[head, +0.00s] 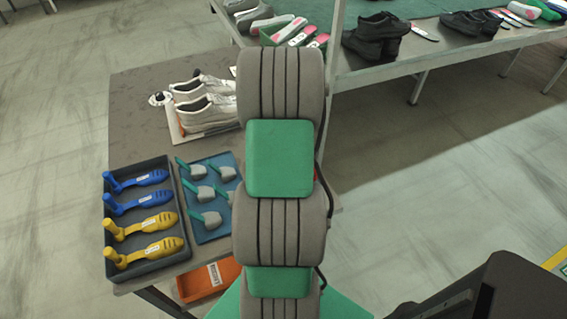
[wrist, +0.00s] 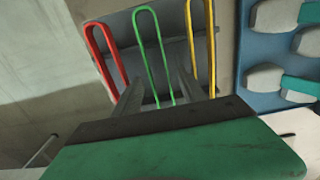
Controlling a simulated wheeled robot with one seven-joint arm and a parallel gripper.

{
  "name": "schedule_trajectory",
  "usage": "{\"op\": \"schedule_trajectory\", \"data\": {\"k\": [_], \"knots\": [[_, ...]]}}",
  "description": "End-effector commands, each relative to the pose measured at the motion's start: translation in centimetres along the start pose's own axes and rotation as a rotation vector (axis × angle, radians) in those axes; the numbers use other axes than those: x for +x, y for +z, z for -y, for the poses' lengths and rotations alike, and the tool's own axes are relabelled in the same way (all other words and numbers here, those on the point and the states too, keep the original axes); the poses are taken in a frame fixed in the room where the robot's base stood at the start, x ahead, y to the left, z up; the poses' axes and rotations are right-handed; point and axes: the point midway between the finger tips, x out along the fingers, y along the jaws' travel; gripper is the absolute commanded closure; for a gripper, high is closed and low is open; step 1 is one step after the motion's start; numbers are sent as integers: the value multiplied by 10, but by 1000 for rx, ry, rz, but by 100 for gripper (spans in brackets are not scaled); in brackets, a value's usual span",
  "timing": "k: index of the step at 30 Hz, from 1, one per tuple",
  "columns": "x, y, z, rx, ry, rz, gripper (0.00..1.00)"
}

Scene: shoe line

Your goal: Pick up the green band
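The green band (wrist: 147,47) is a thin upright loop in the wrist view. It stands between a red band (wrist: 102,60) on its left and a yellow band (wrist: 209,45) on its right. My gripper (wrist: 157,72) is open, with grey fingers reaching up from the dark palm. The green band's lower part shows between the fingers in the picture. I cannot tell how far apart in depth they are. The bands' lower ends are hidden by my gripper. The head view does not show the bands or my fingertips.
A blue tray (head: 210,236) of grey pieces with green handles lies beside a dark tray (head: 176,163) of blue and yellow shoe forms. White shoes (head: 205,110) stand behind. An orange bin (head: 191,289) is at the front. A grey panel (wrist: 118,22) is behind the bands.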

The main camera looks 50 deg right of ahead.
Motion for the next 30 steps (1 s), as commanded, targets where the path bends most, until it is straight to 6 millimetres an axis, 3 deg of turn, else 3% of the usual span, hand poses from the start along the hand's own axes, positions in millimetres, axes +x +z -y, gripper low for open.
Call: {"op": "schedule_trajectory", "data": {"k": [17, 30], "knots": [[0, 0, 0, 0, 0, 0, 100], [-3, 0, 0, 0, 1, -2, 100]]}}
